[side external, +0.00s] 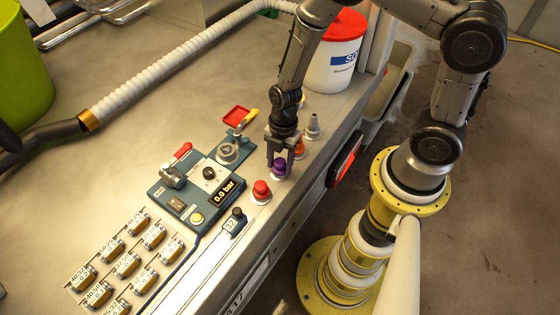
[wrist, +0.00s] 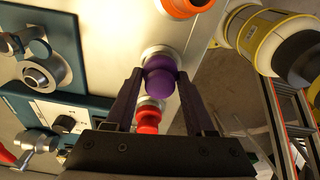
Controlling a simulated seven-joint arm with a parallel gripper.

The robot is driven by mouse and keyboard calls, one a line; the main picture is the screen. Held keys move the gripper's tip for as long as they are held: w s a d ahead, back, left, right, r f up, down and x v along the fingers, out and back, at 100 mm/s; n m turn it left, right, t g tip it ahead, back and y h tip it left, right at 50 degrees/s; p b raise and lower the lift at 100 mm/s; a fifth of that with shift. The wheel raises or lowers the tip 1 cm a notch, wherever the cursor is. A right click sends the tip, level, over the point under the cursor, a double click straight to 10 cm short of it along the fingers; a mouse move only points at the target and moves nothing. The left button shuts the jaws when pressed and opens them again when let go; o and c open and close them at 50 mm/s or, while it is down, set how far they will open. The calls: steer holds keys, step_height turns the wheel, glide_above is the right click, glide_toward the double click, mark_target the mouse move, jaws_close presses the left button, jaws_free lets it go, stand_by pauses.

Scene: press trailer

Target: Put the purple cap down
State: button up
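The purple cap (side external: 278,169) is between the fingertips of my gripper (side external: 281,155), low over the right edge of the worktop. In the wrist view the purple cap (wrist: 160,75) has a rounded knob facing the camera. Both fingers of my gripper (wrist: 160,82) meet its sides, so the gripper looks shut on it. A pale ring shows right around and beneath the cap. I cannot tell if the cap rests on that ring or hangs just above it.
A red cap (side external: 261,188) stands close in front, and an orange cap (side external: 299,147) and a grey cone (side external: 313,126) stand close behind. A blue control panel (side external: 196,188) reading 0.0 bar lies to the left. A red-lidded white tub (side external: 334,66) stands behind.

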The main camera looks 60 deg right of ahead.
steer(key=o, duration=0.4)
steer(key=shift+o, duration=0.2)
steer(key=shift+r, duration=0.1)
step_height(320, 180, up, 20)
steer(key=d+m+t, duration=0.1)
steer(key=d+m, duration=0.1)
steer(key=m, duration=0.2)
steer(key=s+d+r+m+t, duration=0.1)
steer(key=s+r+m+t, duration=0.1)
steer(key=s+r+m, duration=0.5)
steer(key=s+d+r+m+t+h, duration=0.1)
steer(key=s+d+r+m+t, duration=0.1)
steer(key=s+r+m, duration=0.5)
steer(key=shift+m+t, duration=0.4)
steer(key=shift+m, duration=0.4)
steer(key=shift+s+d, duration=0.1)
